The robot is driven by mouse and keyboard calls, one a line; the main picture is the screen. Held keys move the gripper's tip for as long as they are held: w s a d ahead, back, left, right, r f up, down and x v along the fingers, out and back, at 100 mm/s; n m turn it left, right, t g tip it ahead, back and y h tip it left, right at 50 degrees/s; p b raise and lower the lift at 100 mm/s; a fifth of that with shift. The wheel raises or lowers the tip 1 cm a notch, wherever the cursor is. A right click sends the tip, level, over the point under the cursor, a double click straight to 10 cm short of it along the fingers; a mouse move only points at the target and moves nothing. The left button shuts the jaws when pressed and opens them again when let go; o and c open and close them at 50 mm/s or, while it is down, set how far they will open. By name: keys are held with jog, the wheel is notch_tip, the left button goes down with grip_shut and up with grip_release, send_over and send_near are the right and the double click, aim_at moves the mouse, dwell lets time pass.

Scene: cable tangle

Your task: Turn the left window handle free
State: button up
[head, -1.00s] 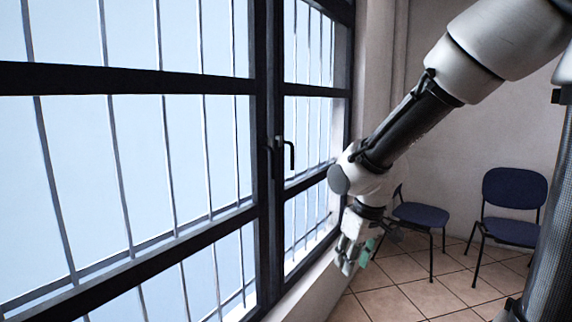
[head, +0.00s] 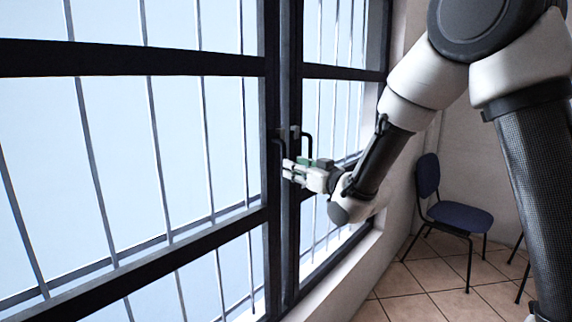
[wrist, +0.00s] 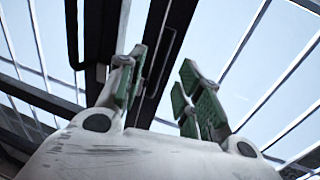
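The left window handle (head: 281,149) is a dark bar on the dark window frame, hanging downward in the head view. A second dark handle (head: 310,145) hangs just to its right. My gripper (head: 286,169) is at the lower end of the left handle, its fingertips pointing left; contact cannot be told. In the wrist view my gripper (wrist: 162,62) has its green-padded fingers apart, with a thin dark bar (wrist: 154,58) visible beyond and between them. A dark hooked bar (wrist: 73,35) shows left of the fingers. Which bar is which handle is unclear there.
The dark window frame (head: 130,62) and bars outside the glass fill the left. A blue chair (head: 460,216) stands on the tiled floor at the right. Floor between window wall and chair is clear.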

jog(key=x, duration=0.6)
jog(key=shift+w, duration=0.1)
grip_shut()
